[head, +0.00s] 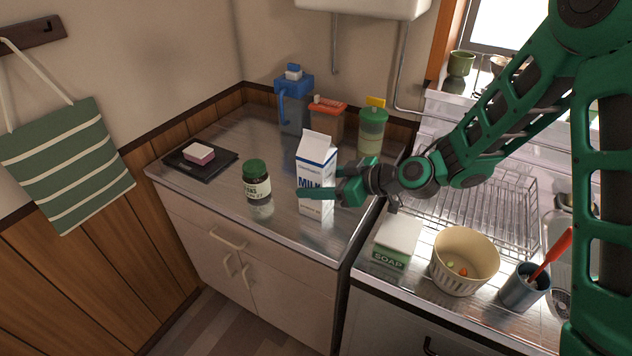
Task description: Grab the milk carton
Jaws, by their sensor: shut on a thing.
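The milk carton (316,164) is white and blue with a gabled top and "MILK" on its front. It stands upright on the metal counter, or very close to it; I cannot tell if its base touches. My gripper (325,193) reaches in from the right at the carton's lower half. One green finger crosses the carton's front and the other is mostly hidden behind it. The gripper is shut on the carton.
A green-lidded jar (257,181) stands just left of the carton. Behind are a blue pitcher (294,105), an orange-lidded container (327,119) and a green bottle (372,130). A soap box (397,240), cream tub (464,262) and dish rack (480,210) are at right.

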